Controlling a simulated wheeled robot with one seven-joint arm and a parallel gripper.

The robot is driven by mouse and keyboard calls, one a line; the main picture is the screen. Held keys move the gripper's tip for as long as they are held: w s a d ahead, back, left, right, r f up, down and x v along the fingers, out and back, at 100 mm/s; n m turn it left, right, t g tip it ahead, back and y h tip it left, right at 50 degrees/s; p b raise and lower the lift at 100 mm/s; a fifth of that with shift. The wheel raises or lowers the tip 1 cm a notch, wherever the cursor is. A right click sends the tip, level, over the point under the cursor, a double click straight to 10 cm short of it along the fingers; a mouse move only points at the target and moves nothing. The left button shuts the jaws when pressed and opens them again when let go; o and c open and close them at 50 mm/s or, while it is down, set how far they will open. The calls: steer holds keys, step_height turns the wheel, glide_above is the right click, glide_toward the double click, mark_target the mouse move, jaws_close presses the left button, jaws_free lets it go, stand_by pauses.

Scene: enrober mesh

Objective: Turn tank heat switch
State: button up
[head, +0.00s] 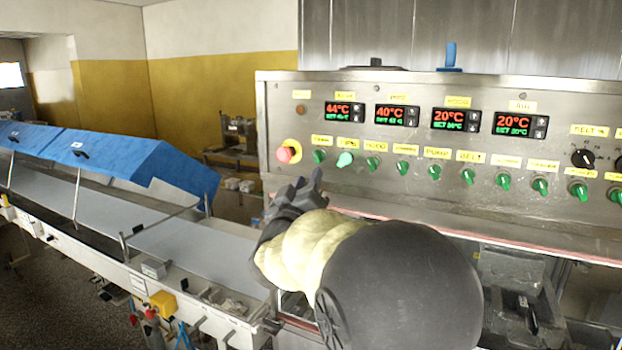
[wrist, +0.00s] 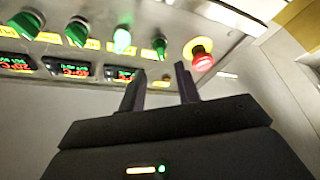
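The control panel (head: 300,105) carries a row of green rotary switches under small yellow labels. The leftmost green switch (head: 319,156) is unlit, under a label that seems to read "TANK"; it also shows in the wrist view (wrist: 160,46). The second switch (head: 345,159) glows brighter green and also shows in the wrist view (wrist: 122,40). My gripper (head: 308,181) is just below the leftmost switch in the head view. In the wrist view my gripper (wrist: 160,74) has its two fingers apart, with nothing between them. The fingers do not appear to touch any switch.
A red emergency stop button (head: 289,151) sits just left of the leftmost switch, close to my fingers. Temperature displays (head: 397,115) are above the switches. A conveyor (head: 190,240) with blue covers (head: 110,155) runs along the left. A ledge (head: 480,235) juts below the panel.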

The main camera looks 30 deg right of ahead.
steer(key=b+v, duration=0.3)
steer(key=v, duration=0.7)
steer(key=shift+f, duration=0.15)
steer(key=shift+s+a, duration=0.15)
steer(key=shift+s, duration=0.1)
steer(key=shift+w, duration=0.1)
